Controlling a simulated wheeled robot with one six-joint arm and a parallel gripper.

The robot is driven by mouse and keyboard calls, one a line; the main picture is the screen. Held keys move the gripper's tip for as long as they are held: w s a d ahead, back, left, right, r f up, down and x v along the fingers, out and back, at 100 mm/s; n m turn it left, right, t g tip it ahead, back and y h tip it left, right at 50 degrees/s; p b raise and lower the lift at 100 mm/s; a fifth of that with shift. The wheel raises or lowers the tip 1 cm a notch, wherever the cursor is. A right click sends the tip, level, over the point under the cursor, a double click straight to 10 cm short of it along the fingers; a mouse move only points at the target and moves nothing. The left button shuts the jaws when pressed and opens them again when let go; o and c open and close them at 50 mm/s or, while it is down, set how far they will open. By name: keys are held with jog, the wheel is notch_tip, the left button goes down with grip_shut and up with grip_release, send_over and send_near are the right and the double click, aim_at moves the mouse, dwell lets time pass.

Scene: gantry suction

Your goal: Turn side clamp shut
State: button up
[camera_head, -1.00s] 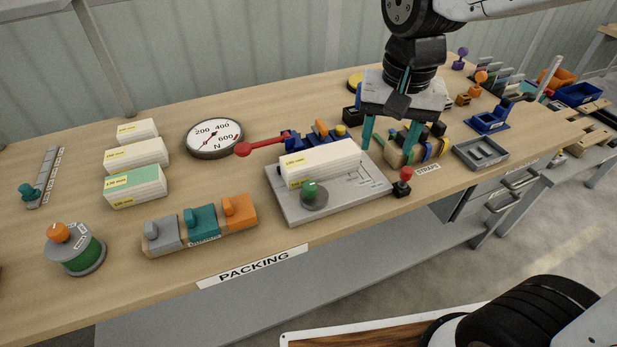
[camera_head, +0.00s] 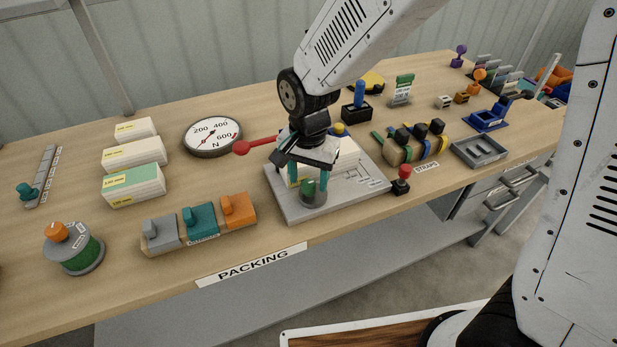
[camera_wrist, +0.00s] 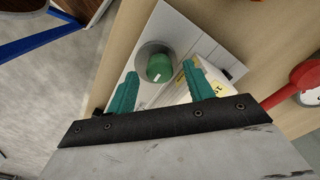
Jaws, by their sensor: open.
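The side clamp appears to be the green knob on a round grey base (camera_head: 309,187), at the front of a grey plate (camera_head: 292,213). In the wrist view the green knob (camera_wrist: 159,68) carries a small white mark and lies just beyond the fingertips, between them in the picture. My gripper (camera_head: 310,182) is open, with its teal fingers pointing down around the knob; I cannot tell whether they touch it. In the wrist view its fingers (camera_wrist: 160,82) are spread and empty. A white block with a yellow label (camera_head: 345,155) lies on the plate behind the knob, partly hidden by my gripper.
A red-topped knob (camera_head: 403,174) stands at the plate's right. Three coloured clips (camera_head: 202,222) sit front left. The front edge is close.

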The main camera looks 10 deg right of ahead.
jog(key=shift+f, duration=0.45)
jog(key=c, duration=1)
